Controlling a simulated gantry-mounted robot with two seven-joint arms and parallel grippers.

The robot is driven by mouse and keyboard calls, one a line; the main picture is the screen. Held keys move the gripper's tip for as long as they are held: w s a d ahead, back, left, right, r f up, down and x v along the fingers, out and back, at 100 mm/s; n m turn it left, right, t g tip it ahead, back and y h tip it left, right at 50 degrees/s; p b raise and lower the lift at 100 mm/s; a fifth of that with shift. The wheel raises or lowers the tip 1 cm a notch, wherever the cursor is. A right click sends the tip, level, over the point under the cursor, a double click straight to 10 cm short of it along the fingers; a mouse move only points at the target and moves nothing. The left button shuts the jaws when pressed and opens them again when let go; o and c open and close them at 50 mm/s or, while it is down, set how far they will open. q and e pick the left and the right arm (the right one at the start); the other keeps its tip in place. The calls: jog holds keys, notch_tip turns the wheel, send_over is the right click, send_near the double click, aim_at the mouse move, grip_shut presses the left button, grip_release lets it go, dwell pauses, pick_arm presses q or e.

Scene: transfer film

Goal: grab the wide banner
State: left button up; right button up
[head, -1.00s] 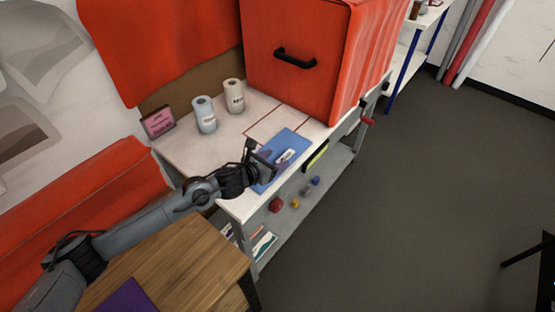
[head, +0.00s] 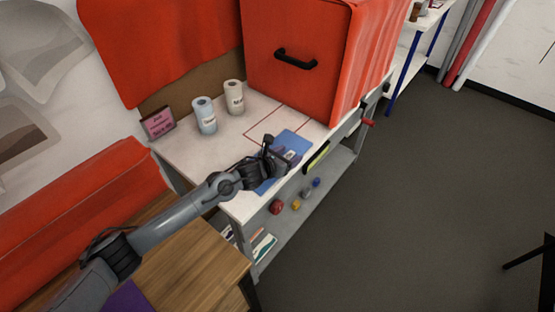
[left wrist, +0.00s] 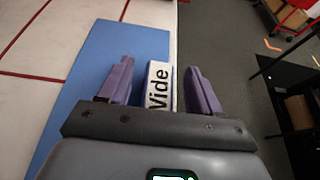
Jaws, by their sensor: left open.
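A flat blue sheet (head: 290,137) lies on the white bench top near its front edge. It also shows in the left wrist view (left wrist: 115,48). A white label (left wrist: 158,88) with black letters reading "Wide", its first letter partly cut off, lies at the sheet's right edge. My left gripper (head: 292,157) is over the sheet. In the left wrist view its two purple fingers (left wrist: 160,82) are open, one on each side of the label. I cannot tell whether they touch it. My right gripper is in neither view.
The white bench (head: 185,155) holds two rolls (head: 204,115) (head: 234,97), a pink sign (head: 158,123) and a large orange-red box (head: 296,75). Small coloured items lie on its lower shelf (head: 270,232). A wooden table (head: 190,260) stands in front. Open floor lies to the right.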

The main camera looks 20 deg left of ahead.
pick_arm(q)
jog(key=c, duration=1.1)
jog(key=shift+r, duration=0.1)
